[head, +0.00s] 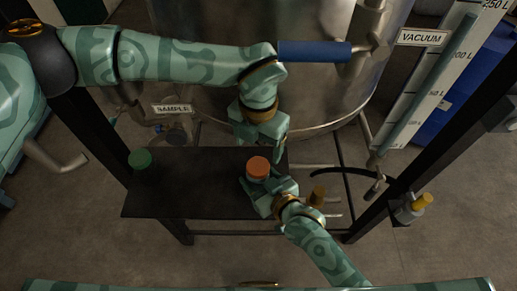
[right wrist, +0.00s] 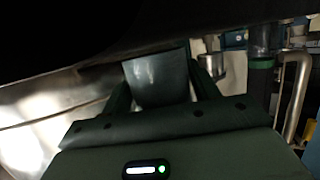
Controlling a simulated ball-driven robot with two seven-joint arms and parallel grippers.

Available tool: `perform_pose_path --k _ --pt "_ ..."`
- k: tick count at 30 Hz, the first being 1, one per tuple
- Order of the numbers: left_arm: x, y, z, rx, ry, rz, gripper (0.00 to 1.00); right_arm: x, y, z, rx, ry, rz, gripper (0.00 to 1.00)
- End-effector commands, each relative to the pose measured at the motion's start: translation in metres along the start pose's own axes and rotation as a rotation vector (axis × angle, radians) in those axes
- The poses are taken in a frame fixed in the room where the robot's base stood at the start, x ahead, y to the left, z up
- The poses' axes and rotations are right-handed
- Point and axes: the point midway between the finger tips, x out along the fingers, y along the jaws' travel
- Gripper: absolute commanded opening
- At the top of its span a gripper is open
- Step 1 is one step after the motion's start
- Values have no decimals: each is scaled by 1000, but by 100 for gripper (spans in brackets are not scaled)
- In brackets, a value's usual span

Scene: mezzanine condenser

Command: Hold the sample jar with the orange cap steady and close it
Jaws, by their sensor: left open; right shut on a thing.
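The orange cap (head: 258,166) shows at the top of the sample jar, near the right end of the dark shelf (head: 190,195). I cannot tell from above how tightly it sits. My right gripper (head: 258,186) is shut on the jar body, coming from the lower right. In the right wrist view the jar's glass body (right wrist: 157,80) stands between the two fingers; its cap is not visible there. My left gripper (head: 272,145) is open and empty, just behind the orange cap, pointing down. Its fingertips are partly hard to make out.
A jar with a green cap (head: 140,159) stands at the shelf's left end. An amber bottle (head: 317,196) is right of my right gripper. The steel tank (head: 320,105) and its blue-sleeved handle (head: 314,51) are close behind. The shelf's middle is clear.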

Motion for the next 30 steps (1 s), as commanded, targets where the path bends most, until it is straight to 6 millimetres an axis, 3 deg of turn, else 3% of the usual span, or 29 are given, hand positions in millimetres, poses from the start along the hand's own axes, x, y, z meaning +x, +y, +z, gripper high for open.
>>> perform_pose_path --k 6,7,9,10,20,30 --pt "0 1 0 -1 0 1 76 0 0 1 -1 -1 1 0" --pt "0 1 0 -1 0 1 76 0 1 1 -1 -1 1 63" --pt "0 1 0 -1 0 1 76 0 1 1 -1 -1 1 82" --pt "0 1 0 -1 0 1 76 0 1 1 -1 -1 1 85" --pt "-2 1 0 -2 -1 2 76 -5 0 0 0 0 1 85" --pt "-19 1 0 -2 -7 6 76 -58 1 0 -1 -3 1 85"
